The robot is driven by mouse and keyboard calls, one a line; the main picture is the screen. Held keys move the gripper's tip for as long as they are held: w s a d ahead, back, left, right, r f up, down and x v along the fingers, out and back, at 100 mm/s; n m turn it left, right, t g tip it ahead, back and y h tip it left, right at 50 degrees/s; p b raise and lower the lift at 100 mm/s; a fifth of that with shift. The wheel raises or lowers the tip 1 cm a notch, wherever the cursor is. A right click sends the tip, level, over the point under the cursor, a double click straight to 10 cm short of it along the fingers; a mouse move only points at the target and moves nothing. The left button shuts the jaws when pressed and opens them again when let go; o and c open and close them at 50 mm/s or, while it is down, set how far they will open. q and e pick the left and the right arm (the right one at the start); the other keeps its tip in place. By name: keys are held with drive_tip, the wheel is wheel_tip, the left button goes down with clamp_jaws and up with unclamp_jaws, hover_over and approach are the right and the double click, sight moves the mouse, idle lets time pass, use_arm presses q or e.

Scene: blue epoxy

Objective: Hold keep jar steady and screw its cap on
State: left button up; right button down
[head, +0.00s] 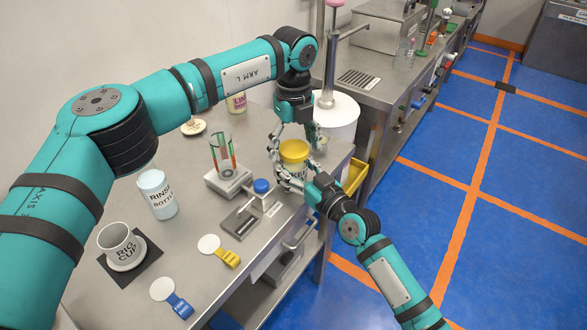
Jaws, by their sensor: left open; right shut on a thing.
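The keep jar (291,172) stands upright near the table's right edge, its lower part largely hidden by gripper fingers. Its yellow cap (293,151) sits on top of the jar; I cannot tell how tightly it is seated. My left gripper (295,140) points down from above, open, with its fingers spread on either side of the cap. Whether they touch the cap is unclear. My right gripper (293,184) comes in low from the right and is shut on the jar's body, below the cap.
A white drum (340,112) and a yellow bin (355,177) are close by on the right.

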use_arm(q)
drive_tip(key=c, duration=1.3)
drive_tip(key=shift+o, duration=0.2)
drive_tip(key=m, duration=2.1)
drive_tip(key=o, duration=1.4)
